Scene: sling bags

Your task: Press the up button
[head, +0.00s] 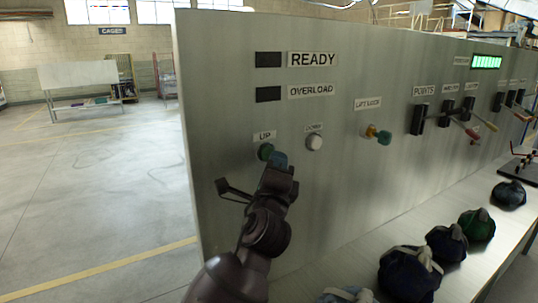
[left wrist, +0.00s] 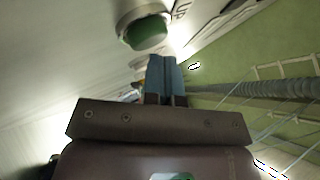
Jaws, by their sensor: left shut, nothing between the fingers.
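The green up button (head: 264,151) sits under the "UP" label on the grey upright panel (head: 225,110). It also shows as a green cap in a pale ring in the left wrist view (left wrist: 146,34). My left gripper (head: 279,160) is shut and empty, its blue fingertips at the button's lower right. In the left wrist view the shut fingertips (left wrist: 162,60) point just beside the button. I cannot tell whether they touch it. The gripper covers part of the button in the head view. The right gripper is not in view.
Levers (head: 418,119) line the panel further right. Several sling bags (head: 410,272) lie on the ledge below. Open floor (head: 90,190) lies left of the panel.

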